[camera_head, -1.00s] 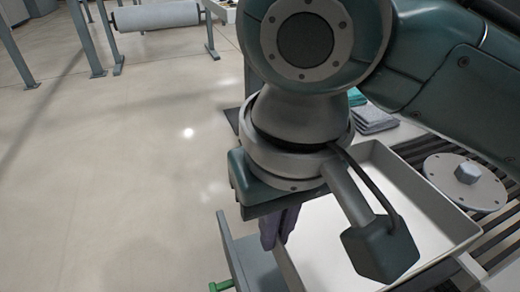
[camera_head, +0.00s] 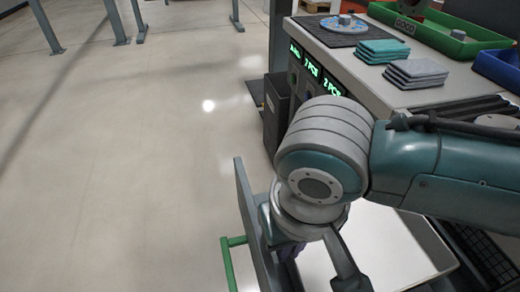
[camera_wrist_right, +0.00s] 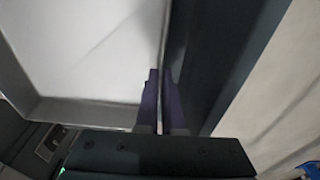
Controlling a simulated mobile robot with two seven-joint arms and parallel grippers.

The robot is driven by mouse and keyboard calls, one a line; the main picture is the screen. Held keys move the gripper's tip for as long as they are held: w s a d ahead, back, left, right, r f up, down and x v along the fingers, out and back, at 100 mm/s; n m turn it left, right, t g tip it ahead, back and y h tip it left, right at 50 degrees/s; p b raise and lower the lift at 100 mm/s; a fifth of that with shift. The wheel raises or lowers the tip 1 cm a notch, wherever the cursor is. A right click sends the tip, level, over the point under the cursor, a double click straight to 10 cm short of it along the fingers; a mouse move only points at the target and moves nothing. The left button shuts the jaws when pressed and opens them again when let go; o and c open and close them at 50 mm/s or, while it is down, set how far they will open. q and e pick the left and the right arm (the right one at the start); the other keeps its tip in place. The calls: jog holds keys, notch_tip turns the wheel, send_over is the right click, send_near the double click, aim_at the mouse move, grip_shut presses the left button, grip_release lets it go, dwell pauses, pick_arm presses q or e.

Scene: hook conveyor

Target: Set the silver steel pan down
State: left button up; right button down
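The silver steel pan (camera_head: 440,248) is a shallow, pale rectangular tray at the bottom of the head view, partly hidden by my right arm. My right gripper (camera_head: 288,252) is at its left edge, fingers pointing down and mostly hidden there. In the right wrist view, the purple fingers of my right gripper (camera_wrist_right: 161,98) are close together on the wall of the pan (camera_wrist_right: 90,112), with the rim between them. The head view does not show whether the pan's underside touches anything. My left gripper is not in view.
A grey rail (camera_head: 250,220) and a green bar (camera_head: 228,262) stand left of the pan. Behind is a bench (camera_head: 345,68) with teal cloths (camera_head: 383,48), grey cloths (camera_head: 415,72) and a green bin (camera_head: 445,38). A dark bin (camera_head: 276,112) stands beside it.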

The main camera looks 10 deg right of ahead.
jog(key=c, duration=1.5)
grip_release()
jog(key=shift+f, duration=0.1)
jog(key=o, duration=0.5)
jog(key=shift+c, duration=0.2)
notch_tip(320, 180, up, 12)
jog(key=s+p, duration=0.1)
jog(key=p, duration=0.4)
jog(key=s+a+r+n+y, duration=0.1)
jog(key=s+a+y, duration=0.2)
jog(key=s, duration=0.2)
jog(key=s+d+t+h, duration=0.1)
jog(key=s+d, duration=0.2)
jog(key=d, duration=0.3)
jog(key=s+d+r+t+h, duration=0.1)
jog(key=s+d, duration=0.2)
jog(key=d, duration=0.3)
jog(key=shift+d+n+h, duration=0.2)
jog(key=shift+n+h, duration=0.1)
jog(key=shift+h, duration=0.1)
